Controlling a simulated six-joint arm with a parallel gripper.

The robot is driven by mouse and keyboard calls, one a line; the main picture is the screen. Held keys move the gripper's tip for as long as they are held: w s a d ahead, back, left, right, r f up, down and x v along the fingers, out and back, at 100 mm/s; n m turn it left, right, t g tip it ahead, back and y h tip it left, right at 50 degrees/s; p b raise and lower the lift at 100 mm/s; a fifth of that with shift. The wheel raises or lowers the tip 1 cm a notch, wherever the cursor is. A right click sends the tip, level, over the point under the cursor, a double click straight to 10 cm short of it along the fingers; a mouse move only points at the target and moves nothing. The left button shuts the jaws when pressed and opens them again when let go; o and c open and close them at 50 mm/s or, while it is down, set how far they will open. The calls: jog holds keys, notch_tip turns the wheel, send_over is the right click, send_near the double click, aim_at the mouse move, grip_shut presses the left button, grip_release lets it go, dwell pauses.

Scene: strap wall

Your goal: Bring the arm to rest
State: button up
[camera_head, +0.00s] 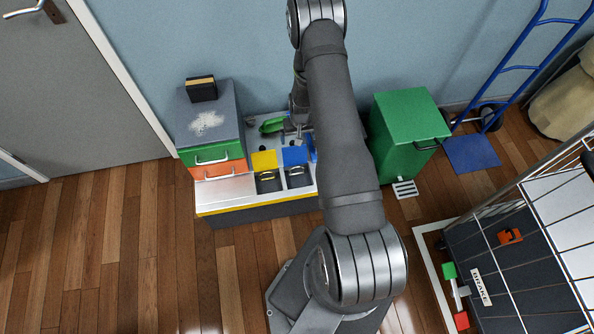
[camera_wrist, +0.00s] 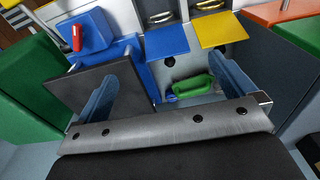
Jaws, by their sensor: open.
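My gripper (camera_wrist: 162,68) is open in the wrist view, its two blue-grey fingers wide apart. Nothing is seen held between them. A green handled object (camera_wrist: 190,89) lies beyond the fingers on the grey bench top; it also shows in the head view (camera_head: 272,125). A dark square plate (camera_wrist: 128,85) is beside the left finger; I cannot tell whether they touch.
The bench (camera_head: 230,187) carries a yellow flap (camera_head: 264,161) and a blue flap (camera_head: 294,156). A grey-topped drawer box (camera_head: 208,122) stands left, a green bin (camera_head: 408,115) right. A blue hand truck (camera_head: 472,153) and wire-sided cart (camera_head: 520,240) stand farther right. Floor at front left is clear.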

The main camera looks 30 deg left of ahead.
jog(key=shift+d+r, duration=0.15)
jog(key=shift+r, duration=1.8)
notch_tip(320, 180, down, 10)
jog(key=shift+r, duration=2.6)
